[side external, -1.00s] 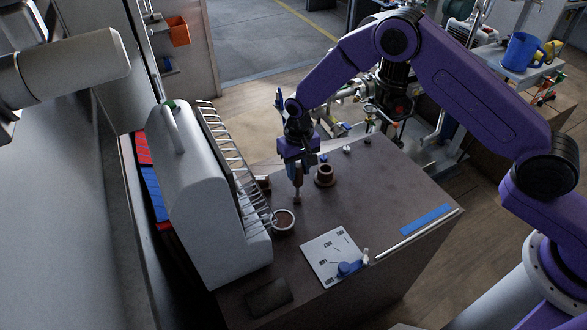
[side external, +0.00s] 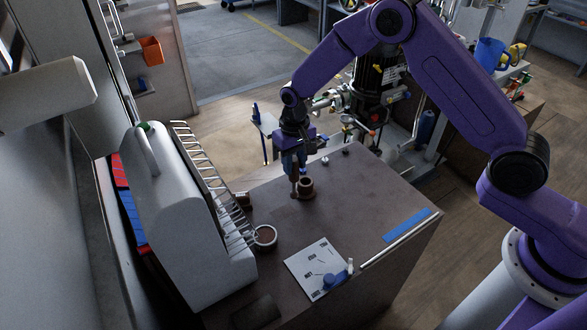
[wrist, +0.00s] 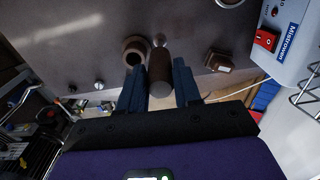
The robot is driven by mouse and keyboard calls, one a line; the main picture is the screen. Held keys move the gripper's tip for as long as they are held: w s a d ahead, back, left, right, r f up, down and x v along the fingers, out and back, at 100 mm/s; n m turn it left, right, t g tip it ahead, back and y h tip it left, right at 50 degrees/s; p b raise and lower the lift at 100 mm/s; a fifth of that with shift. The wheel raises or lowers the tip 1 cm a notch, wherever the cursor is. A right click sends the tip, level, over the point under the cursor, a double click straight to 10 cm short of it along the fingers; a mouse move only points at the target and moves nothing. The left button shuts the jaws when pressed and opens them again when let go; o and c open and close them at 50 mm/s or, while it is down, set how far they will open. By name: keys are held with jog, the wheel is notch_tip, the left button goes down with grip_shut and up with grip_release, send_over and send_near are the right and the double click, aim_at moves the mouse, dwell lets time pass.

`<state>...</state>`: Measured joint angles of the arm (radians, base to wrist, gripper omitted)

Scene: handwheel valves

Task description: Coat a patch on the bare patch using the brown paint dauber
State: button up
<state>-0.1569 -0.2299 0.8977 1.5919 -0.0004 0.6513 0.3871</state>
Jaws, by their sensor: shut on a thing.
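My gripper (side external: 294,168) is shut on the brown paint dauber (side external: 295,186). The dauber hangs down, close above or touching the table beside a brown round holder (side external: 306,187); contact is unclear. In the wrist view the dauber (wrist: 160,73) is between my two blue fingers, with the brown holder (wrist: 135,51) just left of it. A round cup of brown paint (side external: 265,236) sits by the grey rack. I cannot pick out the bare patch with certainty.
A white printed card (side external: 312,266) with a blue object (side external: 335,282) lies near the front edge. A blue strip (side external: 407,225) lies at the right edge. A grey machine with wire rack (side external: 185,215) stands left. The table's middle right is clear.

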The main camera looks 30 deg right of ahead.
aim_at(294, 175)
jog(key=shift+r, duration=1.75)
jog(key=shift+f, duration=0.15)
jog(key=shift+f, duration=2.75)
jog(key=shift+a+f, duration=1.15)
jog(key=shift+a, duration=2.55)
jog(key=shift+d, duration=3.7)
jog(key=shift+r, duration=4.05)
